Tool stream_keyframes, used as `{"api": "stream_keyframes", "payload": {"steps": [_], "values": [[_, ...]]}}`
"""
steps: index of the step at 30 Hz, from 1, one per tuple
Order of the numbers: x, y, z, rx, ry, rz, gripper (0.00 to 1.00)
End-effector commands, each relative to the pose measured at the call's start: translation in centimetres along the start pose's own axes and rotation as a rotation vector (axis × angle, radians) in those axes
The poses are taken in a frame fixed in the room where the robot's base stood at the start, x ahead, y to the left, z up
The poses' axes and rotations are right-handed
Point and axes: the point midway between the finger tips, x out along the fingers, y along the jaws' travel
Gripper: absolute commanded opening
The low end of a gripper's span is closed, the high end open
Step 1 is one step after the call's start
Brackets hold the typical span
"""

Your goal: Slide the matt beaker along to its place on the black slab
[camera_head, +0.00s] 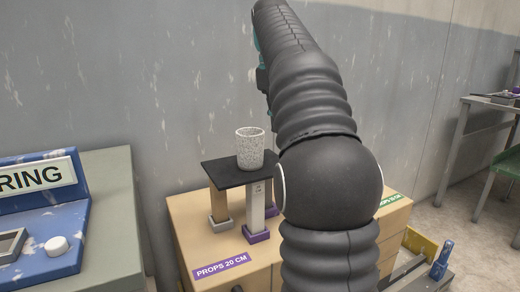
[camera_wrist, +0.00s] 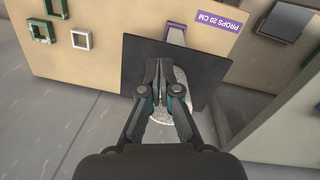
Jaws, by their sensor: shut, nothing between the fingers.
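The matt beaker (camera_head: 250,149), pale and speckled, stands upright on the black slab (camera_head: 217,173) at its right end. The slab lies across a wooden prop (camera_head: 219,203) with a grey foot and a pale prop (camera_head: 256,206) with a purple foot. In the wrist view my gripper (camera_wrist: 161,66) is shut and empty over the slab (camera_wrist: 207,66). The beaker (camera_wrist: 182,77) shows only in part there, behind the fingers. I cannot tell whether they touch it. In the head view my arm hides the gripper.
The props stand on a wooden box (camera_head: 190,235) labelled "PROPS 20 CM". A grey-green bench (camera_head: 112,215) with a blue signed stand (camera_head: 65,245) is at the left. The wall (camera_head: 150,80) is behind. A yellow bin (camera_head: 420,244) and a blue object (camera_head: 441,260) are at lower right.

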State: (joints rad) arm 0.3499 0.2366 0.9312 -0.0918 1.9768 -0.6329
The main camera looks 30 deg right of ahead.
Motion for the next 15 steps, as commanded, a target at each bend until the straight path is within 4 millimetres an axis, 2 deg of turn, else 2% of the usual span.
{"api": "stream_keyframes", "payload": {"steps": [3,7,11,15], "values": [[-0.8,-0.1,0.3,-0.034,0.041,-0.052,0.0],[-0.5,-0.5,0.2,-0.052,0.054,-0.068,0.0],[1.1,-0.8,0.0,-0.055,0.053,-0.068,0.0],[3.6,-1.0,-0.1,-0.056,0.052,-0.068,0.0]]}}
